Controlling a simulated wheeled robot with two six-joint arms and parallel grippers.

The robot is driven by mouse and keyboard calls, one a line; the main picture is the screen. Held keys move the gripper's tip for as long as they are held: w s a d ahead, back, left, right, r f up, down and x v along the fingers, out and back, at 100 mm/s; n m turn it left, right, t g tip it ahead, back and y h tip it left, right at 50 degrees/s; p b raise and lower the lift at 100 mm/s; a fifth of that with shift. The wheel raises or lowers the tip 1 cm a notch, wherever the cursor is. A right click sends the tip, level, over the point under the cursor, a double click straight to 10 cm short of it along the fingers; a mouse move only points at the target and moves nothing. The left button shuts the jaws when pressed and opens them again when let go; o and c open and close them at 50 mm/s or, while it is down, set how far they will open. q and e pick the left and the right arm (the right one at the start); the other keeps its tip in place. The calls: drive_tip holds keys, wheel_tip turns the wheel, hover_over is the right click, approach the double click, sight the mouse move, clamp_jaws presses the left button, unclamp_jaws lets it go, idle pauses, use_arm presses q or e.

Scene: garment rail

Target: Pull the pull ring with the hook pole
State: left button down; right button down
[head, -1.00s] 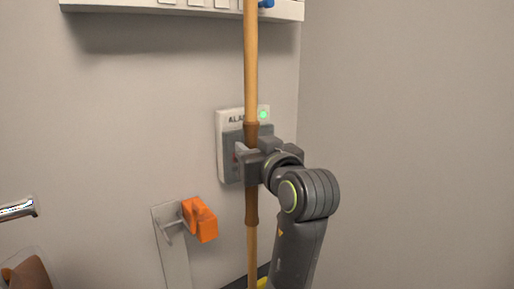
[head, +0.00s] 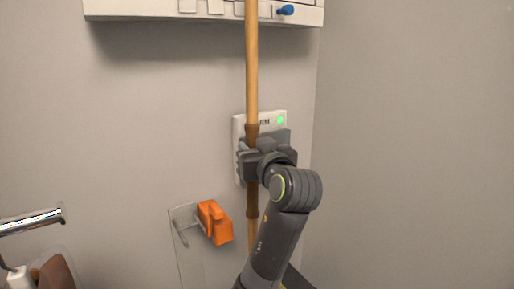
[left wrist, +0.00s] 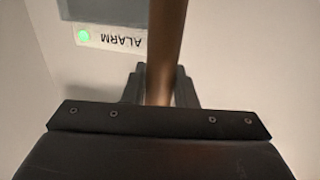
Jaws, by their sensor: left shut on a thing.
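The hook pole (head: 251,70) is a long wooden rod with a darker brown grip section. It stands nearly upright in the head view and runs out of the top of the picture, so its hook end is out of view. My left gripper (head: 252,162) is shut on the brown grip section. The left wrist view shows the pole (left wrist: 166,50) between the gripper's two fingers (left wrist: 160,88). The pull ring is not in view. My right gripper is not in view.
A white alarm panel (head: 239,128) with a green light is on the wall behind the pole. A white shelf-like unit (head: 150,8) with a blue knob (head: 286,10) is above. An orange object (head: 214,222) hangs on a wall bracket (head: 182,215). The right wall is bare.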

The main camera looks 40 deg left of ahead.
use_arm(q)
drive_tip(key=shift+w+a+r+p, duration=0.1)
drive_tip(key=shift+w+a+p, duration=0.1)
drive_tip(key=shift+a, duration=0.3)
drive_tip(key=shift+w+a+p, duration=0.1)
drive_tip(key=shift+w+a, duration=0.05)
drive_tip(key=shift+a, duration=0.3)
drive_tip(key=shift+w+a, duration=0.15)
drive_tip(key=shift+a, duration=0.25)
drive_tip(key=shift+d, duration=0.1)
